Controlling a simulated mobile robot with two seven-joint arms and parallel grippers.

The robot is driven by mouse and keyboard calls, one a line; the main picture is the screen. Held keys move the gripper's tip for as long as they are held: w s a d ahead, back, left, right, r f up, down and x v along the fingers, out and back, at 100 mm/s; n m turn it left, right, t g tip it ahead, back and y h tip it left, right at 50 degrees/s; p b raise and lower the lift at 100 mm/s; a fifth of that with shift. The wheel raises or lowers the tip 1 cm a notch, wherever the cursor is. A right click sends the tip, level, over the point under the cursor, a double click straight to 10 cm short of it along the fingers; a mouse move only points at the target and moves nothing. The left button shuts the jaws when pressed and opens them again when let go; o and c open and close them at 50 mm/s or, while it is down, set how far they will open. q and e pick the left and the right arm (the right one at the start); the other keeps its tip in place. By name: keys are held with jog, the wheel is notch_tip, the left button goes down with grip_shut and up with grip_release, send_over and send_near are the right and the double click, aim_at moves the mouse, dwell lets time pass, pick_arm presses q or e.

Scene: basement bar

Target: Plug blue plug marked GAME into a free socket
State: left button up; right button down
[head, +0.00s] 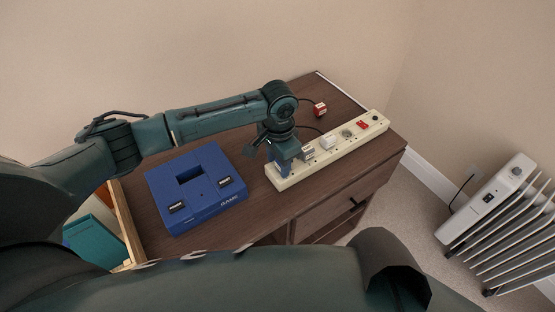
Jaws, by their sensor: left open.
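The cream power strip (336,156) lies diagonally on the brown cabinet top. A blue plug (286,154) stands at the strip's near left end, directly under my left gripper (280,139). The gripper is open, with its fingers close to the plug's top; whether they touch it is unclear. The plug appears to be in or on a socket there; its base and any GAME mark cannot be made out. A grey plug (307,153) and a white plug (328,142) sit farther along the strip. An open socket (347,133) shows before the red switch (362,125). My right gripper is out of view.
A blue console (207,207) marked CLASSIC lies left of the strip. A loose red plug (320,110) lies on the cabinet top behind the strip. A white radiator (488,199) stands on the floor at right. The wall is behind the cabinet (308,201).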

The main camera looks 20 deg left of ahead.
pick_arm(q)
jog(key=shift+s+d+f, duration=0.4)
jog(key=shift+s+f, duration=0.1)
jog(key=shift+f, duration=0.1)
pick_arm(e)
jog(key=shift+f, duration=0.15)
pick_arm(q)
jog(key=shift+r, duration=0.1)
notch_tip(320, 180, up, 14)
jog(key=shift+w+a, duration=0.35)
jog(key=shift+a, duration=0.05)
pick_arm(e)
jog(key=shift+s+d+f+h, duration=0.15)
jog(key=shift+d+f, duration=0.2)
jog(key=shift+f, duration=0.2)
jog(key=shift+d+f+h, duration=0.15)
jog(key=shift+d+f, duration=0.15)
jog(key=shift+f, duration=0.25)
pick_arm(q)
jog(key=shift+r, duration=0.1)
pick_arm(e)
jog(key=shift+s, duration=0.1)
